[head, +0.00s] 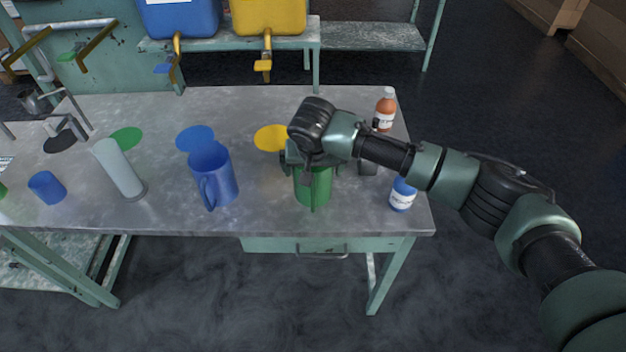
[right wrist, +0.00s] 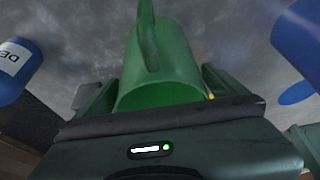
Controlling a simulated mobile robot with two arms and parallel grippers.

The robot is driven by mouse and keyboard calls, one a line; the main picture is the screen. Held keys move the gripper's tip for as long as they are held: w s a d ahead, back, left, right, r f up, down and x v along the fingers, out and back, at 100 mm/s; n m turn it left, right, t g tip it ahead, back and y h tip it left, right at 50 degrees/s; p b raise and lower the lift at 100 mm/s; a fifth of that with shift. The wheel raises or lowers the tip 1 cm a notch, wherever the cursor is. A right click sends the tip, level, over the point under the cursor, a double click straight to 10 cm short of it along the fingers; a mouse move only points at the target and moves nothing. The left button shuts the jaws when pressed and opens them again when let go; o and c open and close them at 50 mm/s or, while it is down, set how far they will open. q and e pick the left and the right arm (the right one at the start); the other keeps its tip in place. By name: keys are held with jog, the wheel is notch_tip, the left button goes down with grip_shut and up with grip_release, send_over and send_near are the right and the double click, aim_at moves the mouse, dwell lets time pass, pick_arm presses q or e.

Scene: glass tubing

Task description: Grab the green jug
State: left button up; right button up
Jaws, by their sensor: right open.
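The green jug (head: 313,188) stands upright on the grey table, right of the blue jug, with its handle toward the table's front edge. My right gripper (head: 308,172) is over it from above and hides its upper part. In the right wrist view the green jug (right wrist: 163,60) lies between the two open fingers (right wrist: 160,95), its handle at the top and its open mouth close to my palm. I cannot tell whether the fingers touch its sides. My left gripper is not in view.
A blue jug (head: 214,175) stands to the left, with a pale cylinder (head: 118,168) and a blue cup (head: 47,187) beyond. A white-labelled blue bottle (head: 402,195) and an orange bottle (head: 384,109) stand to the right. Yellow (head: 270,138) and blue discs lie behind the jugs.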

jog(key=c, duration=1.3)
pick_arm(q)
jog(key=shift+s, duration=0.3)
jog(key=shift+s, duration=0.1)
pick_arm(e)
jog(key=shift+r, duration=0.1)
